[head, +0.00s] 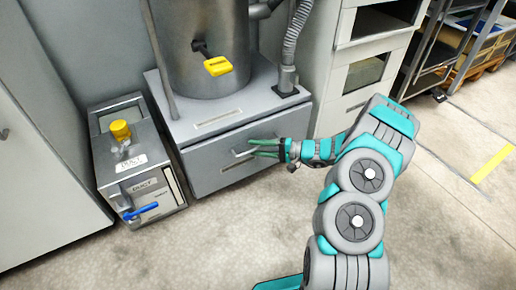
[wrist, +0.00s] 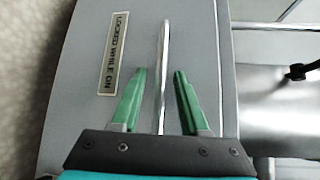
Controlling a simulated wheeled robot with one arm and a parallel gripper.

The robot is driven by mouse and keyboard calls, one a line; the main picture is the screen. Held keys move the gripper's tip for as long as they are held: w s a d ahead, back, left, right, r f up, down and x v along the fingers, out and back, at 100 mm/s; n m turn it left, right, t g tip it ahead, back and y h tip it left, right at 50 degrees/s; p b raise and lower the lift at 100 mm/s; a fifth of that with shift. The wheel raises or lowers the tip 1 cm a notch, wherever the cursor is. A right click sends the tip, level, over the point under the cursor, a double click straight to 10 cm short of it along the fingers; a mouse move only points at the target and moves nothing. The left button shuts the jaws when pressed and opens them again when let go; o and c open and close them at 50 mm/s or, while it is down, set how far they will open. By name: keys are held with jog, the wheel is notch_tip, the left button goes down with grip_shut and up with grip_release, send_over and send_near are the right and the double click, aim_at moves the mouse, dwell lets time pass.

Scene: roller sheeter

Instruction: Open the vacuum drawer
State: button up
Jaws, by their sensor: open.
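The vacuum drawer (head: 212,170) is a grey front panel at the base of a metal cylinder unit, and it looks closed. Its bar handle (head: 241,152) runs across the upper part of the front. In the wrist view the handle (wrist: 163,75) is a shiny bar standing between my green fingers. My gripper (head: 254,148) is open at the drawer front, with one finger on either side of the handle and a gap on both sides. A label (wrist: 115,52) reading "LOCKED WHILE ON" is on the drawer front beside the handle.
A grey box (head: 135,165) with a yellow knob (head: 120,130) and a blue lever (head: 141,211) stands to the left. The floor in front is clear.

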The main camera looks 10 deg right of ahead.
jog(key=shift+c, duration=0.3)
grip_shut()
dwell(1.1)
